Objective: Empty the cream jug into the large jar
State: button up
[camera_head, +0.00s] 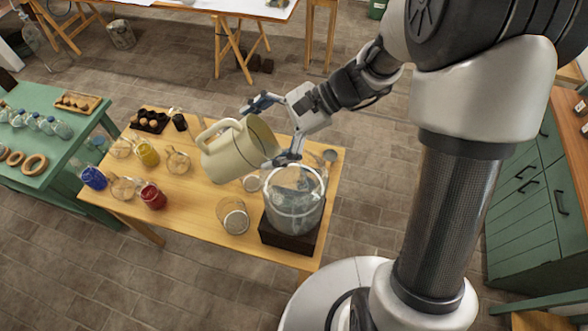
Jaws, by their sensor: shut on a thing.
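The cream jug (228,156) is a pale pitcher with a loop handle on its left. It is held above the wooden table, tilted with its mouth toward the right. My gripper (275,131) is shut on the jug near its rim, one finger behind it and one at its front right. The large jar (293,205) is clear glass and stands on a dark square block (290,238) at the table's right front. The jug's lip is at the upper left of the jar's opening. I cannot make out any stream, and the jug's contents are hidden.
The wooden table (195,205) also holds a blue jar (93,178), a red jar (153,196), a yellow jar (148,154) and several clear glass vessels. A glass tumbler (235,219) stands left of the block. A green table (62,150) is at left, green cabinets (530,200) at right.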

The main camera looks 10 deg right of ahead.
aim_at(278, 149)
jog(key=shift+w+d+r+y+b, duration=0.1)
jog(key=shift+d+r+y+b, duration=0.2)
jog(key=shift+d+y+b, duration=0.55)
jog(key=shift+w+d+r+y+b, duration=0.1)
jog(key=shift+d+r+y+b, duration=0.3)
jog(key=shift+y+b, duration=0.75)
dwell(2.7)
jog(key=shift+d+f, duration=0.15)
jog(key=shift+d+f+y+b, duration=0.1)
jog(key=shift+d+y+b, duration=0.25)
jog(key=shift+y, duration=0.35)
jog(key=shift+d+r+g+y, duration=0.15)
jog(key=shift+r+g+y, duration=0.1)
jog(key=shift+g+y, duration=0.05)
